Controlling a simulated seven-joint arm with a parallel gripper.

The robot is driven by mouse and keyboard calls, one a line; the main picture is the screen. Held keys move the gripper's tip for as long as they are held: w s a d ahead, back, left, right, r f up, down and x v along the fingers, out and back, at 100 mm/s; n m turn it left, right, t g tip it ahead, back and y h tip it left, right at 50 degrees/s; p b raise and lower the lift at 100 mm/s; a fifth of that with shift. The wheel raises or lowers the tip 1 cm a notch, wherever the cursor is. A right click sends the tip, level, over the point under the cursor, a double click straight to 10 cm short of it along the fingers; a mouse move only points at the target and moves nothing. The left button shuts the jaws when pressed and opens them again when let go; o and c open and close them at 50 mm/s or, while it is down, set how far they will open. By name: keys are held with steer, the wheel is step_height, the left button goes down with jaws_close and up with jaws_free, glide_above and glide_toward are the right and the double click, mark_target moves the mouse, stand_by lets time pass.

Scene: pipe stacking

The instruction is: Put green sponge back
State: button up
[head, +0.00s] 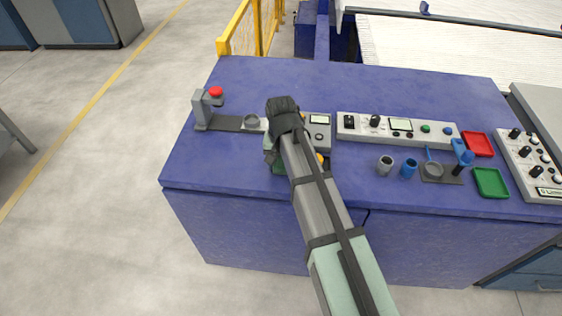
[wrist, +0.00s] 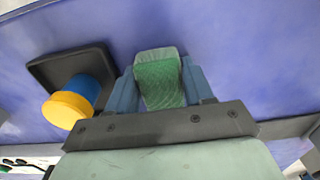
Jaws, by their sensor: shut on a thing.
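The green sponge (wrist: 160,84) sits between the two blue-grey fingers of my gripper (wrist: 160,90) in the wrist view, and the fingers press on its sides. Its upper end is paler than its lower part. In the head view my gripper is over the left half of the blue table (head: 250,80), mostly covered by my own arm. I cannot make out the sponge there with certainty. I cannot tell whether the sponge touches the table.
A dark tray (wrist: 48,72) with a blue and yellow piece (wrist: 72,103) is left of the sponge. A red-button stand (head: 215,92), a control panel (head: 400,128), a red tray (head: 478,144) and a green tray (head: 491,183) are on the table. The table's back strip is clear.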

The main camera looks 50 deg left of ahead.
mark_target(281, 161)
steer(key=shift+f, duration=0.1)
steer(key=o, duration=1.1)
step_height(281, 161, up, 12)
stand_by(0.8)
